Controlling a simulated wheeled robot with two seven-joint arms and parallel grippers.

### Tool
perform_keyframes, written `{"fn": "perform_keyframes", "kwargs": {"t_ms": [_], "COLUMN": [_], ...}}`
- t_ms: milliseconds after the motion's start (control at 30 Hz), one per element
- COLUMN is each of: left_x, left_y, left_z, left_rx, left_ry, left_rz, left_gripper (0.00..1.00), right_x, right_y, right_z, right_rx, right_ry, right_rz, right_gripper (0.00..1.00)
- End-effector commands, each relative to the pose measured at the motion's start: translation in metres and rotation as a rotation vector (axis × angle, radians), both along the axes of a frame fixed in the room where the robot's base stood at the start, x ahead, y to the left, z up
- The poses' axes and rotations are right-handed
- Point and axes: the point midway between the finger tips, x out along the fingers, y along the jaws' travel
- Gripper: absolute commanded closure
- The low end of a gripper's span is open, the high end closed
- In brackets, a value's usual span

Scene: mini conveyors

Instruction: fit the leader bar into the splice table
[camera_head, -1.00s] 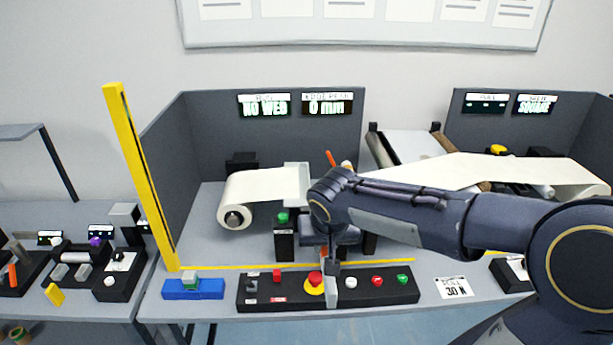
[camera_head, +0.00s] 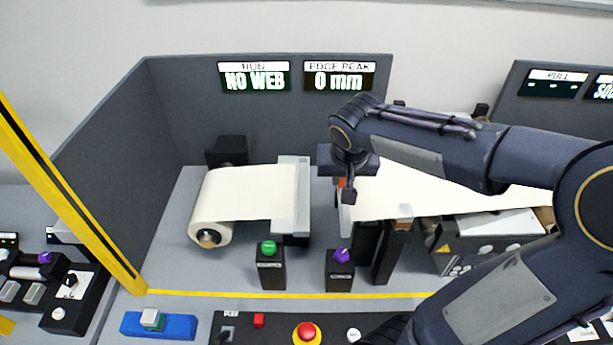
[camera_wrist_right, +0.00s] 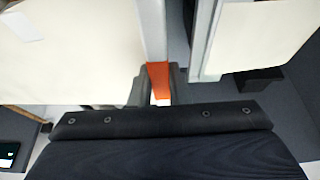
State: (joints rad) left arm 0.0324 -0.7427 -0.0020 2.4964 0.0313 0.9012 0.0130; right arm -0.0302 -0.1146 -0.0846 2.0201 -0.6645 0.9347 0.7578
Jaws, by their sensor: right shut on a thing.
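The leader bar is a pale grey bar (camera_head: 346,214) at the left end of the right-hand white web, partly hidden by my right arm. In the right wrist view the bar (camera_wrist_right: 152,30) carries an orange tab (camera_wrist_right: 158,78). My right gripper (camera_head: 346,188) is shut on this tab; its fingers (camera_wrist_right: 158,90) show on both sides of it. The splice table (camera_head: 289,215) is the light grey plate at the end of the left roll's web. The bar is just right of it, with a gap between them. In the wrist view, the table's edge (camera_wrist_right: 208,40) is across that gap. My left gripper is not in view.
A white roll (camera_head: 211,210) stands left of the table. A green-button post (camera_head: 270,265) and a purple-knob post (camera_head: 341,270) stand in front. A control panel with a red button (camera_head: 306,333) lies nearest. Dark grey walls (camera_head: 170,110) enclose the station.

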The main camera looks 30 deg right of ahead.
Motion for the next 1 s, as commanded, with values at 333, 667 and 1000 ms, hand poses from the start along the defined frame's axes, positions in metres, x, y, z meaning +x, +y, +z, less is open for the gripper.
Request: {"fn": "perform_keyframes", "kwargs": {"t_ms": [333, 667, 1000], "left_x": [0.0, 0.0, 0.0], "left_y": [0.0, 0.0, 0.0], "left_z": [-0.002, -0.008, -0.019], "left_rx": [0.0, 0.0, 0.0], "left_ry": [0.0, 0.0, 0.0], "left_rz": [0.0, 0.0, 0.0], "left_gripper": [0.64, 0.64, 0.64], "right_x": [0.069, 0.122, 0.138], "right_y": [0.01, 0.018, 0.019], "right_z": [-0.033, -0.083, -0.11], "right_rx": [-0.001, 0.0, 0.0], "right_ry": [0.004, 0.001, 0.001], "right_rz": [0.003, 0.002, 0.0], "right_gripper": [1.0, 1.0, 1.0]}}
